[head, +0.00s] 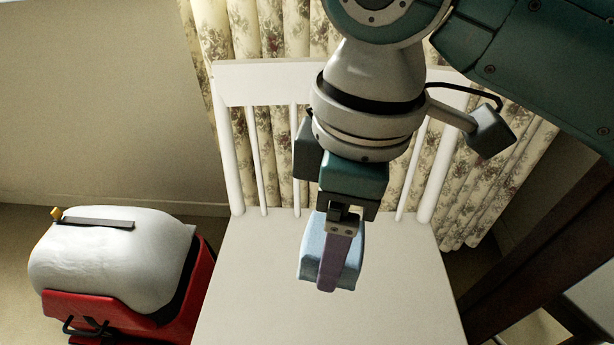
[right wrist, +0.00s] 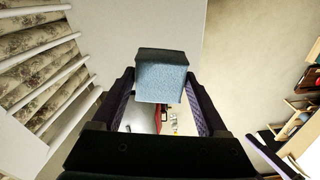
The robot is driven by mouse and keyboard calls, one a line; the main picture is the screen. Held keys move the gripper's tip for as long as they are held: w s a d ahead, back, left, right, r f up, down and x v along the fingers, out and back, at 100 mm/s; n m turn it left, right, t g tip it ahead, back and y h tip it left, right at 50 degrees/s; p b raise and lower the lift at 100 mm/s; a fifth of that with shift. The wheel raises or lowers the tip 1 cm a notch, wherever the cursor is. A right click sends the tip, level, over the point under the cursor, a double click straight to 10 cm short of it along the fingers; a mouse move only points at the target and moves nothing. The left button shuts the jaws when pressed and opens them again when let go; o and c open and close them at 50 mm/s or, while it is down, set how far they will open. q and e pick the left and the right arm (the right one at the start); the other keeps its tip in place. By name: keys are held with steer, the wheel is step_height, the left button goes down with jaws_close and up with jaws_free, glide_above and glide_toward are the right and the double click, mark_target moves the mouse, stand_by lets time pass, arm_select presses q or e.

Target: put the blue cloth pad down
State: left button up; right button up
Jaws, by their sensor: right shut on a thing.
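The blue cloth pad (head: 313,245) is a light-blue block in front of the white chair's backrest. It appears over the chair seat (head: 255,290); I cannot tell whether it touches the seat. My right gripper (head: 338,262) comes down from above and is shut on the pad, with one purple finger across its near face. In the right wrist view the pad (right wrist: 162,84) sits between the two fingertips (right wrist: 160,76), its darker side at the top. My left gripper is not in view.
A red suitcase (head: 190,300) stands on the floor at the left, with a bulging white thing (head: 110,255) in it and a dark flat bar (head: 95,223) on top. Flowered curtains (head: 480,190) hang behind the chair. The visible seat around the pad is bare.

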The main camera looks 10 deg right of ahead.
steer(key=shift+n+h, duration=0.3)
steer(key=shift+n, duration=0.4)
steer(key=f, duration=0.1)
steer(key=f+b, duration=0.1)
steer(key=d+f+b, duration=0.1)
steer(key=f, duration=0.1)
steer(key=shift+s, duration=0.3)
steer(key=shift+s+d+f+b, duration=0.1)
steer(key=shift+f+b, duration=0.1)
steer(key=shift+b, duration=0.3)
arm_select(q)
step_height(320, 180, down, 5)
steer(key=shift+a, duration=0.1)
arm_select(e)
steer(key=shift+r, duration=0.1)
step_height(320, 180, down, 15)
steer(key=b, duration=0.8)
step_height(320, 180, down, 4)
steer(key=shift+r+b, duration=0.1)
steer(key=shift+b, duration=0.9)
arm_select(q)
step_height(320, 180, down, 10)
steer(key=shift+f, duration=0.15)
arm_select(e)
steer(key=shift+f, duration=0.45)
